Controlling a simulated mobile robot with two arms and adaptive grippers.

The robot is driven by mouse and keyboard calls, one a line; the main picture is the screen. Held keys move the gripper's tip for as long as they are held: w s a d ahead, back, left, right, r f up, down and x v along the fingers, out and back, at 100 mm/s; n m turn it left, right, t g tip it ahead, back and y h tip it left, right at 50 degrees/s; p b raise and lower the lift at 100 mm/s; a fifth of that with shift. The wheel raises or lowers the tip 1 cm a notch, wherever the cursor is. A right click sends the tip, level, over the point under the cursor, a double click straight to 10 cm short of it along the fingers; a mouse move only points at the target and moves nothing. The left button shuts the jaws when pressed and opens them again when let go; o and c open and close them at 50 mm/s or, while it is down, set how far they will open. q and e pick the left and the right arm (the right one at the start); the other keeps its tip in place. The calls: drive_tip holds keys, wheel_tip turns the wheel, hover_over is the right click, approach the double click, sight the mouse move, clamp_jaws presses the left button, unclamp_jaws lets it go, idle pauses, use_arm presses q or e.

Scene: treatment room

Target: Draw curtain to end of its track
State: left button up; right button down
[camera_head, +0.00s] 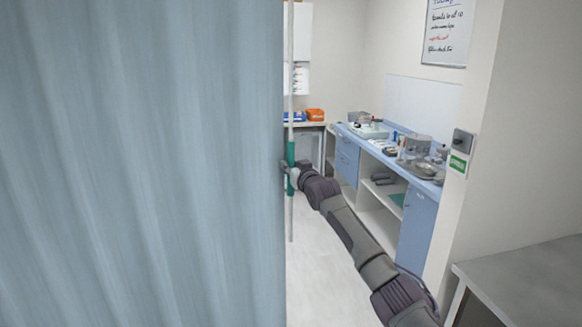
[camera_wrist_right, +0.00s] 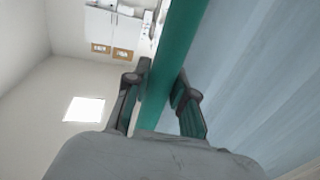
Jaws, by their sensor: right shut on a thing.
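The blue-grey curtain (camera_head: 140,165) hangs in folds and fills the left half of the head view. A thin upright wand with a green grip (camera_head: 290,152) hangs along its right edge. My right gripper (camera_head: 291,172) is at that grip. In the right wrist view the green grip (camera_wrist_right: 172,65) passes between the two fingers of my right gripper (camera_wrist_right: 158,105), with the curtain (camera_wrist_right: 255,75) beside it on the right. The curtain's track is out of view. My left gripper is not in view.
Past the curtain's edge, a blue-topped counter (camera_head: 428,187) with trays and metal ware runs along the right wall. A grey table (camera_head: 530,275) stands at the lower right. White floor (camera_head: 318,275) shows clear between the curtain and the counter.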

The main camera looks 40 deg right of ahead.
drive_tip(key=shift+d, duration=0.15)
drive_tip(key=c, duration=1.2)
unclamp_jaws()
drive_tip(key=shift+s, duration=0.1)
drive_tip(key=shift+o, duration=1.3)
drive_tip(key=shift+s+d, duration=0.1)
drive_tip(key=shift+d, duration=0.1)
drive_tip(key=shift+a, duration=0.15)
drive_tip(key=v, duration=1.2)
